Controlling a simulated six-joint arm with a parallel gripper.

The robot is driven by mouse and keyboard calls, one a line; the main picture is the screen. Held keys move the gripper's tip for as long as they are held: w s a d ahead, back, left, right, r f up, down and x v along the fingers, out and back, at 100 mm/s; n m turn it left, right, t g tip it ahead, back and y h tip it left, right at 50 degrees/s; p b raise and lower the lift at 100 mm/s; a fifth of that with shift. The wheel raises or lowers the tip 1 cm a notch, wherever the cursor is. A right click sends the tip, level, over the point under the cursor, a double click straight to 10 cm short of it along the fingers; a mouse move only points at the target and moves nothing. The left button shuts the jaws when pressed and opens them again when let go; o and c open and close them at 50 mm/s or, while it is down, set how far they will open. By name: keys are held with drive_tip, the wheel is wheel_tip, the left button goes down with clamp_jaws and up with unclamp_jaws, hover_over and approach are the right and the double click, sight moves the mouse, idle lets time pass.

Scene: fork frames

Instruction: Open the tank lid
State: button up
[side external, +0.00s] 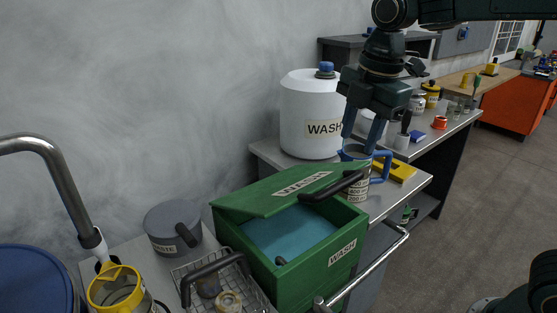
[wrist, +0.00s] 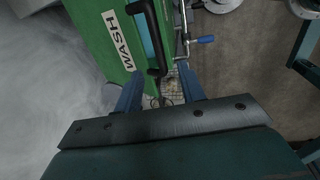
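The green tank (side external: 318,262) stands on the counter with a WASH label on its front. Its green lid (side external: 262,198) covers the back part of the top, and blue contents (side external: 290,232) show in front of it. The lid carries a black bar handle (side external: 333,187). In the wrist view the lid (wrist: 88,22), its label and the handle (wrist: 150,40) lie ahead of the fingers. My gripper (side external: 362,138) is above and behind the tank in the side view, fingers pointing down. It also shows in the wrist view (wrist: 160,92), open and empty, apart from the handle.
A large white WASH container (side external: 312,115) stands left of my gripper. A mug with a blue handle (side external: 357,180) is below the fingers, and a yellow item (side external: 398,170) lies beside it. A wire basket (side external: 215,290) and grey WASTE pot (side external: 172,228) are left of the tank.

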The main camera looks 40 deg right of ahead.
drive_tip(key=shift+s+r, duration=0.15)
drive_tip(key=shift+r, duration=1.4)
drive_tip(key=shift+f, duration=0.1)
clamp_jaws()
drive_tip(key=s+f+n+t, duration=0.4)
drive_tip(key=s+f+n, duration=0.3)
drive_tip(key=n, duration=1.1)
wheel_tip(320, 180, down, 4)
drive_tip(key=shift+s+a+r+t, duration=0.15)
drive_tip(key=shift+s+a+t, duration=0.1)
drive_tip(key=shift+s+t, duration=0.1)
